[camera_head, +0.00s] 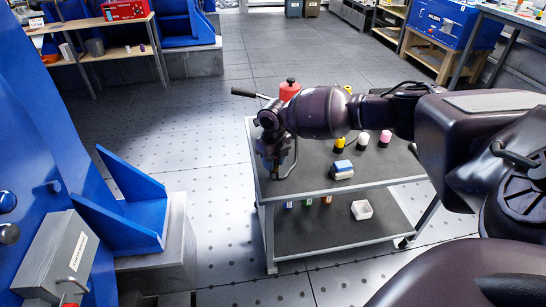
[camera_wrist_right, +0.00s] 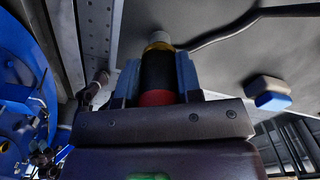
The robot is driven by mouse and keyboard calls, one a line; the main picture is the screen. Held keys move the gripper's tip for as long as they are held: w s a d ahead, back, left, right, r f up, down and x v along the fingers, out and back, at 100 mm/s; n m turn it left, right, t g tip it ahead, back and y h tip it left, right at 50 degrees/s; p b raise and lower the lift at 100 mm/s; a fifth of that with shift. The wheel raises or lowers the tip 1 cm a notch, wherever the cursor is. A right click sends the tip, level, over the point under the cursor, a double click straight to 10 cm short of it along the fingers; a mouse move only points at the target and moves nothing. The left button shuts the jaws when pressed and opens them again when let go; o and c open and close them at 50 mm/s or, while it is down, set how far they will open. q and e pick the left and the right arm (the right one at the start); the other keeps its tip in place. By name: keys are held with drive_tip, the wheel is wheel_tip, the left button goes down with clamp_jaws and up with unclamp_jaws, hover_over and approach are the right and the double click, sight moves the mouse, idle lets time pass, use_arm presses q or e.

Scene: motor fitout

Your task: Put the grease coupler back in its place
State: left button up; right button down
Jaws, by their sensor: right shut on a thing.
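My right gripper (camera_head: 272,160) hangs over the left side of the grey cart's top (camera_head: 315,178), with its fingers pointing down. In the head view, the arm and gripper mostly hide the coupler. My left gripper is not in view.
On the cart top are a blue-and-white block (camera_head: 342,170), a yellow-topped bottle (camera_head: 339,144) and a pink-topped bottle (camera_head: 385,138). A red thing (camera_head: 290,90) stands behind my arm. A blue machine (camera_head: 130,205) stands left; floor between is clear.

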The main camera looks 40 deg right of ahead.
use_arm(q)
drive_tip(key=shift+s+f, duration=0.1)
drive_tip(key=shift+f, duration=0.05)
use_arm(e)
drive_tip(key=shift+f, duration=0.75)
drive_tip(key=c, duration=0.7)
unclamp_jaws()
wheel_tip(320, 180, up, 4)
drive_tip(key=shift+w+p, duration=0.15)
drive_tip(key=shift+p, duration=0.15)
drive_tip(key=r+p, duration=0.1)
drive_tip(key=r, duration=0.5)
drive_tip(key=shift+s+r, duration=0.2)
drive_tip(key=shift+r, duration=0.35)
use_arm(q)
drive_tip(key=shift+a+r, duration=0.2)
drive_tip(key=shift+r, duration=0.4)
